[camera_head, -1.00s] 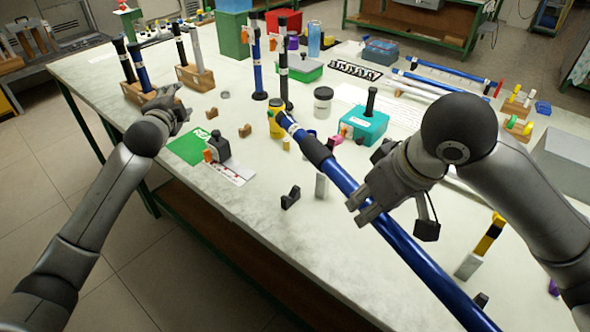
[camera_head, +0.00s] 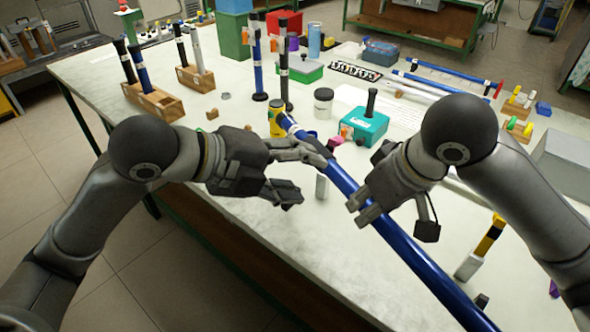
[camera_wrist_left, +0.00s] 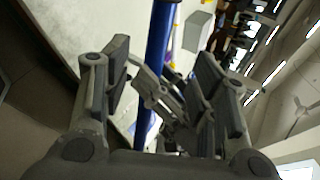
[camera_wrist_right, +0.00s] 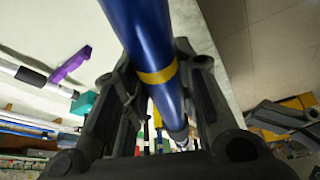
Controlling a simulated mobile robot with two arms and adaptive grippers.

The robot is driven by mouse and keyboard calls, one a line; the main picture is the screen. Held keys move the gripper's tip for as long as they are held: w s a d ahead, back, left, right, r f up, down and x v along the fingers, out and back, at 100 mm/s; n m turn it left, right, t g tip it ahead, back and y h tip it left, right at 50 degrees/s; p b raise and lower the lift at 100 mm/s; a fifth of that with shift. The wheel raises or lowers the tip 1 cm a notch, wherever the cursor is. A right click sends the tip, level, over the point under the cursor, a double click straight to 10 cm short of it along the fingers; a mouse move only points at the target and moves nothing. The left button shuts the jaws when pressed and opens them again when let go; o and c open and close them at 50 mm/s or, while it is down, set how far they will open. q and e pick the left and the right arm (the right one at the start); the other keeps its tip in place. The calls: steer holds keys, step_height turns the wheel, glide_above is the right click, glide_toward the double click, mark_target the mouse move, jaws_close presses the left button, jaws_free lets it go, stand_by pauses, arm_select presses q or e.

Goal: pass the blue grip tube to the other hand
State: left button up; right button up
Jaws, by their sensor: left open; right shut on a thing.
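The blue grip tube (camera_head: 425,268) slants across the front of the table, with a dark band and a white label near its upper end. My right gripper (camera_head: 362,208) is shut on it around the middle; in the right wrist view the tube (camera_wrist_right: 140,30), with a yellow ring, runs between the fingers. My left gripper (camera_head: 312,176) is open beside the upper part of the tube, one finger overlapping the dark band. In the left wrist view the tube (camera_wrist_left: 158,45) appears between the spread fingers; whether they touch it I cannot tell.
A wooden rack (camera_head: 155,104) with upright rods stands at the left of the table. A teal box (camera_head: 365,126), a yellow can (camera_head: 276,122) and a grey-lidded jar (camera_head: 323,103) stand behind the tube. A yellow-black piece (camera_head: 488,240) stands at the right.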

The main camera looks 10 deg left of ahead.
mark_target(339, 181)
arm_select(q)
steer(key=x, duration=1.2)
steer(key=shift+s+f, duration=0.1)
steer(key=shift+c, duration=0.2)
steer(key=c, duration=1)
steer(key=shift+c, duration=0.7)
arm_select(e)
steer(key=o, duration=1.1)
steer(key=shift+o, duration=0.2)
